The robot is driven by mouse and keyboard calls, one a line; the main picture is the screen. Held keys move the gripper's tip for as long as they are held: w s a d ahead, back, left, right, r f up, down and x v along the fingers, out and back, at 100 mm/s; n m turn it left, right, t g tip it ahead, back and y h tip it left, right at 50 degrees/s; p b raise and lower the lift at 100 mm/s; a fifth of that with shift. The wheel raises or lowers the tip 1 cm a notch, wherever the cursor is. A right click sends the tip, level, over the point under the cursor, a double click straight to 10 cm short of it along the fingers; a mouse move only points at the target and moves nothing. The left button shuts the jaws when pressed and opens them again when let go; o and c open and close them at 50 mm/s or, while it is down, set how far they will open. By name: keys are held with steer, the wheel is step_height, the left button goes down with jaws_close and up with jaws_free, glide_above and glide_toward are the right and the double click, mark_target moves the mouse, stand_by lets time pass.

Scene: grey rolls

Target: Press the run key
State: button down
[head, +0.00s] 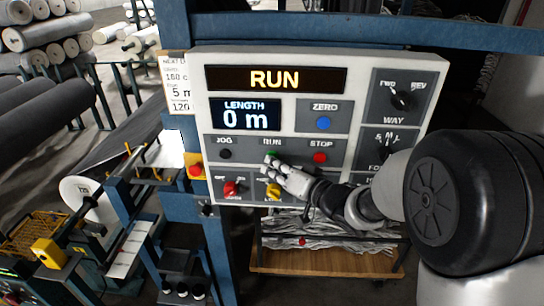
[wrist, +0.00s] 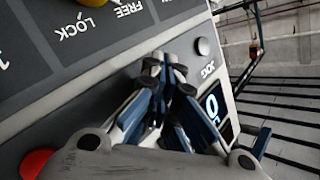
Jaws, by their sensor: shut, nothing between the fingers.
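The control panel (head: 200,100) faces me, with a lit display (head: 275,79) reading "RUN" and a length display (head: 246,115) reading "0 m". The green run key (head: 273,154) sits under the label RUN, between the jog key (head: 225,154) and the red stop key (head: 320,157). My gripper (head: 268,163) is shut and empty, its fingertips at the run key and covering much of it. In the wrist view the closed fingertips (wrist: 155,62) reach the panel face, and the run key is hidden behind them. I cannot tell whether they touch or press it.
A blue zero key (head: 323,123) is above the stop key. A red knob (head: 231,188) and a yellow knob (head: 273,192) are just below the key row. Rotary switches (head: 402,97) are on the right. A red button on a yellow box (head: 195,170) is at the panel's left.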

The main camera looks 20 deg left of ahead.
steer(key=shift+w, duration=0.15)
stand_by(0.4)
steer(key=shift+s+d, duration=0.15)
steer(key=shift+s, duration=0.7)
steer(key=s, duration=0.2)
steer(key=s+d, duration=0.1)
steer(key=s, duration=0.2)
steer(key=shift+d, duration=0.1)
steer(key=shift+w+b, duration=0.15)
steer(key=shift+b, duration=0.15)
